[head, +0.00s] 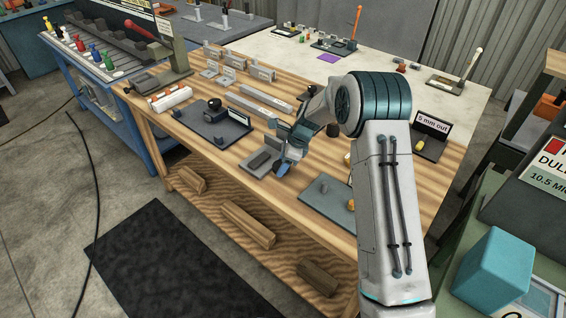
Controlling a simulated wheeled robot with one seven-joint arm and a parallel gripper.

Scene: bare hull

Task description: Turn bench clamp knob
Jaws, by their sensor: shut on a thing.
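My gripper (283,168) is low over the front part of the wooden bench, at the right end of a small pale plate (248,168) that carries a dark grey block (260,160), which looks like the bench clamp. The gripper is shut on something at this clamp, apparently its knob. The knob itself is hidden behind the fingers and wrist, so its turn angle cannot be seen.
A dark plate with a black knob (214,104) lies to the left. A grey-blue plate with a small peg (323,186) lies to the right. Grey bars (262,100) lie behind. A "5 mm out" sign (432,124) stands at the right.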

